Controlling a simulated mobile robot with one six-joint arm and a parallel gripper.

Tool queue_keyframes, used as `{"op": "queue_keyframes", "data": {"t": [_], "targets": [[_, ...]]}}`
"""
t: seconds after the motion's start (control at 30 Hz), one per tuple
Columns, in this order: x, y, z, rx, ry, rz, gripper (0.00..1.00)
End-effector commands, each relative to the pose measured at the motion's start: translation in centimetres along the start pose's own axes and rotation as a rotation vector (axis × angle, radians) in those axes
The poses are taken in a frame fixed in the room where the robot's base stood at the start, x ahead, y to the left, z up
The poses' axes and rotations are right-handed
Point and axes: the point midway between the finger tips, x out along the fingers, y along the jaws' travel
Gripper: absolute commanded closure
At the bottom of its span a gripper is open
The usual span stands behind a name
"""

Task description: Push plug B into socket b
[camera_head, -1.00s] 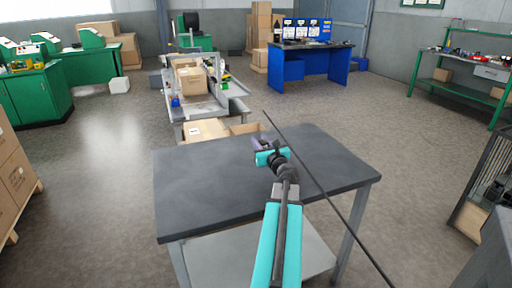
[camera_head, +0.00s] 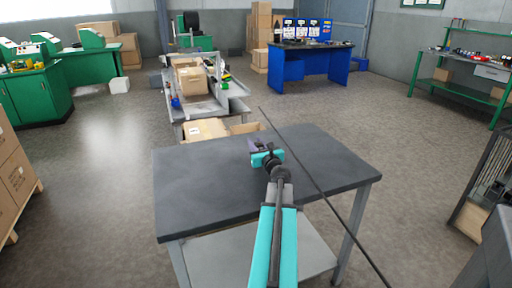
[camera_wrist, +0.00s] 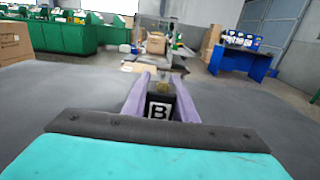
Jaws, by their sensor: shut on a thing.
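My gripper (camera_wrist: 160,100) shows purple fingers in the wrist view, shut on plug B (camera_wrist: 158,107). The plug is a dark block with a white label marked B and a tan-gold part at its far end. In the head view my gripper (camera_head: 256,146) is over the far part of the dark table (camera_head: 210,205), and the plug is too small to make out there. I cannot make out socket b in either view.
A thin dark pole (camera_head: 325,197) crosses the head view in front of the table's right part. Cardboard boxes (camera_head: 203,129) stand just beyond the table's far edge. The visible tabletop around my arm looks clear.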

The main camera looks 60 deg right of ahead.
Motion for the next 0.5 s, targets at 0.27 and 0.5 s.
{"op": "queue_keyframes", "data": {"t": [0.27,0.5], "targets": [[-0.02,-0.02,-0.99,0.0,-0.001,0.0,0.99],[-0.03,-0.03,-1.23,0.0,-0.001,0.0,0.99]]}}
